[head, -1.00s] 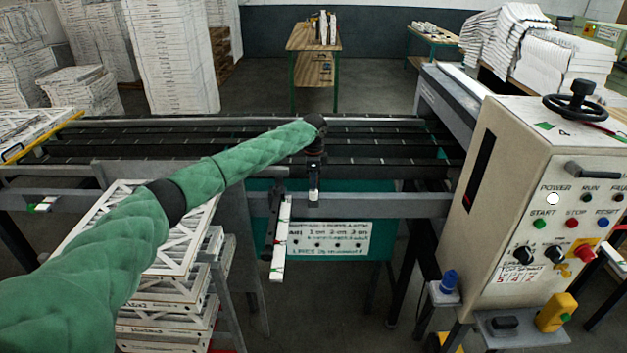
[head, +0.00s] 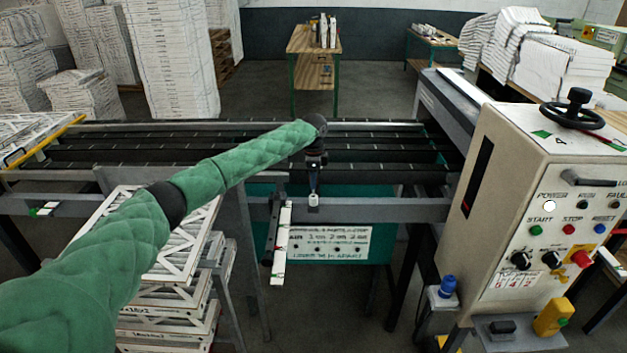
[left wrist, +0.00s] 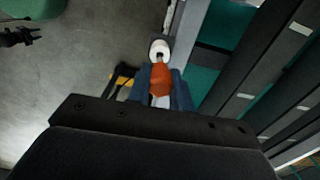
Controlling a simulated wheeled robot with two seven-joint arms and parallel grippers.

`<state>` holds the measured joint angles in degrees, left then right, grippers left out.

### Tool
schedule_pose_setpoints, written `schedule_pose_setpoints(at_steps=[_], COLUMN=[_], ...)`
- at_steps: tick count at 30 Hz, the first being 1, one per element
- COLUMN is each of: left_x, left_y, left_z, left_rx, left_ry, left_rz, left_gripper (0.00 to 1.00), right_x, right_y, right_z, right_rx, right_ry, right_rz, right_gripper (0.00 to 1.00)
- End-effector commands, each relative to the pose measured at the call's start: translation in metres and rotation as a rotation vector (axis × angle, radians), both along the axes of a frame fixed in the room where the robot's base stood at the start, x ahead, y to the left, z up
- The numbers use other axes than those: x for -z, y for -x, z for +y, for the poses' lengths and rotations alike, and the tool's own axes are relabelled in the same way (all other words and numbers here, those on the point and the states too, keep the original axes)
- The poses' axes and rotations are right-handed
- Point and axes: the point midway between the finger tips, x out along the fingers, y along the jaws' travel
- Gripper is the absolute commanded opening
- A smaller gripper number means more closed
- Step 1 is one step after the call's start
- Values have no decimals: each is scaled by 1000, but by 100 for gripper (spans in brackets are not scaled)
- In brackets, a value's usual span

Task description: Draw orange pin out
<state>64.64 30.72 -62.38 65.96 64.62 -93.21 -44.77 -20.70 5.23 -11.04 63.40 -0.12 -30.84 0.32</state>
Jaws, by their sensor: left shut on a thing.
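My left gripper (left wrist: 160,88) is shut on the orange pin (left wrist: 160,78), which sits between its two bluish fingers in the left wrist view. A white rounded piece with a dark hole (left wrist: 159,49) lies just beyond the pin. I cannot tell whether the pin is still in that hole. In the head view the left gripper (head: 314,189) points down at a small white piece (head: 313,199) at the grey front rail (head: 385,208). The pin cannot be made out there.
A long white strip (head: 282,245) hangs left of the gripper, beside a dark bar. A teal panel with a white sign (head: 330,243) is below the rail. The control cabinet (head: 500,190) stands to the right. Stacked white frames (head: 165,290) are under my left arm.

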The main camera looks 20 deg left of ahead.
Motion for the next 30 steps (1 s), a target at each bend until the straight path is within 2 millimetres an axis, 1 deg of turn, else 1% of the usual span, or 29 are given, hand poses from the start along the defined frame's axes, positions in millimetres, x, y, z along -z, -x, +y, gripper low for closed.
schedule_pose_setpoints(at_steps=[30], left_x=[-24], left_y=[0], left_z=[0], left_rx=[0], left_ry=[1], left_rz=[-1], left_gripper=[0], right_x=[-19], right_y=[0], right_z=[0], right_rx=[0], right_ry=[0], right_rz=[0], right_gripper=[36])
